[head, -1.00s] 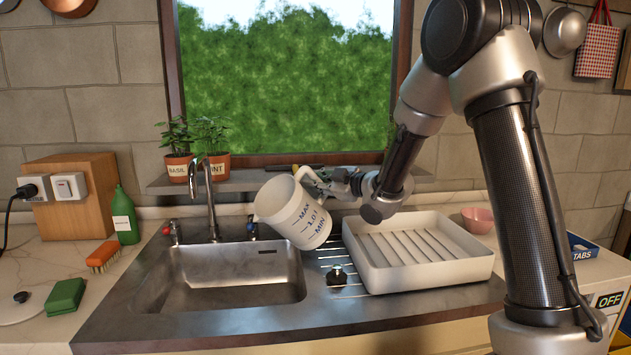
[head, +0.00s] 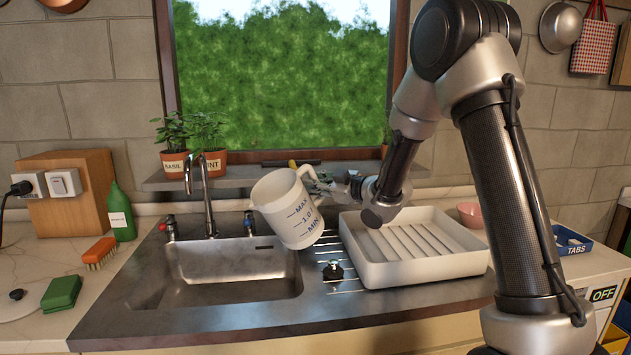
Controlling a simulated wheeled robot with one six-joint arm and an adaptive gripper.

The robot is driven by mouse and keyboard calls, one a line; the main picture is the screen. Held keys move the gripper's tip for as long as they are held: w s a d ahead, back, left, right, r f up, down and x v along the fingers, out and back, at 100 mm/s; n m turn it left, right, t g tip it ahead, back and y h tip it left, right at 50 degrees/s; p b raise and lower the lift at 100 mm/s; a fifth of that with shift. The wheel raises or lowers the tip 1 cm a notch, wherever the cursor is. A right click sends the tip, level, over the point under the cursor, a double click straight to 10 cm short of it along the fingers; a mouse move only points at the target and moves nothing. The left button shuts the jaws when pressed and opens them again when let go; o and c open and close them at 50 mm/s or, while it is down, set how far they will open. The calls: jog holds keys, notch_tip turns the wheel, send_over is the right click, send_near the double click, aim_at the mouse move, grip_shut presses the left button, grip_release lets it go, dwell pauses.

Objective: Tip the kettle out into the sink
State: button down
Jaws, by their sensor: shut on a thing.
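The white kettle (head: 287,209), with MAX, 1.0 and MIN marks on its side, is held in the air above the right edge of the sink (head: 228,290). It is tilted, with its spout side toward the left and the basin. My gripper (head: 322,186) is shut on the kettle's handle at its right side; the fingers are small and partly hidden. No water shows leaving the spout. The basin looks empty in the part that I see.
A white ribbed tray (head: 412,267) stands right of the sink, with a small dark-based object (head: 333,271) on the drainer beside it. The tap (head: 206,195) rises behind the basin. Basil and mint pots (head: 212,163) stand on the sill. A green bottle (head: 121,214) and brush (head: 99,251) are left.

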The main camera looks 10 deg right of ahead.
jog(key=shift+r, duration=0.15)
jog(key=shift+f+m, duration=0.35)
jog(key=shift+m, duration=0.55)
jog(key=shift+a, duration=0.1)
jog(key=shift+s+a+f+m+y, duration=0.3)
jog(key=shift+a+f+m+y, duration=0.2)
jog(key=shift+m, duration=0.5)
jog(key=shift+s+a+f+m+t, duration=0.2)
jog(key=shift+a+f+m+t, duration=0.1)
jog(key=shift+m, duration=0.6)
